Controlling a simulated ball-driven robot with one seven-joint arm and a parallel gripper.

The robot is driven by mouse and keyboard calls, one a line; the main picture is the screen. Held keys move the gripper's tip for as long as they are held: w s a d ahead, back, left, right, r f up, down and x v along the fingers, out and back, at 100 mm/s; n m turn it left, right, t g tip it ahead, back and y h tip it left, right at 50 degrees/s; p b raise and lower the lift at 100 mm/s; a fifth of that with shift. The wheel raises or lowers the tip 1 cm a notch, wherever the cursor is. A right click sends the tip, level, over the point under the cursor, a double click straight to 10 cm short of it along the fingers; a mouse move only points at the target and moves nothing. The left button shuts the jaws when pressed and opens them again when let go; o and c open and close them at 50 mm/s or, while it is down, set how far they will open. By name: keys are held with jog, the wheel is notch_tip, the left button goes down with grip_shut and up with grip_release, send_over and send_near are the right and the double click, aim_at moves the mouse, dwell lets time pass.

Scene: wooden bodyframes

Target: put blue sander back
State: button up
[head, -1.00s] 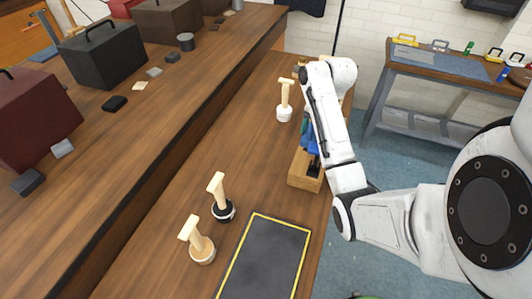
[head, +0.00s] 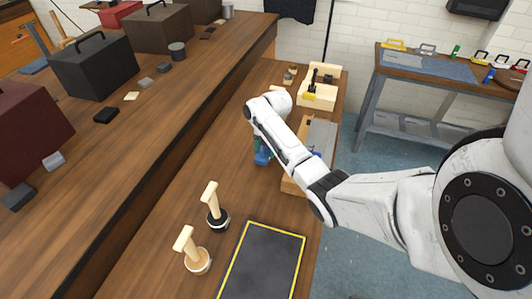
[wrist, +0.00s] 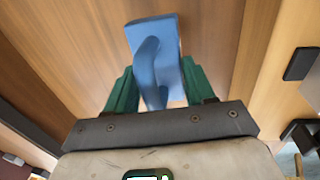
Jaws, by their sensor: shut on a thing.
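My gripper (wrist: 160,92), with its green fingers, is shut on the blue sander (wrist: 152,38) in the wrist view. The sander has a flat blue plate and a curved handle between the fingers. In the head view my gripper (head: 257,146) points down over the wooden bench, left of a wooden box. The blue sander (head: 262,158) shows only in part below it. I cannot tell whether it touches the bench.
The wooden box (head: 290,186) stands at the bench's right edge, partly hidden by my arm. Two wooden-handled tools (head: 215,212) (head: 197,262) stand nearer, beside a yellow-edged black mat (head: 262,268). Another wooden holder (head: 318,98) is farther back. Bench left of my gripper is clear.

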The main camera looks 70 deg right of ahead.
jog(key=shift+s+f, duration=0.1)
jog(key=shift+f, duration=1.1)
jog(key=shift+f, duration=0.2)
jog(key=o, duration=1.1)
jog(key=shift+r, duration=0.1)
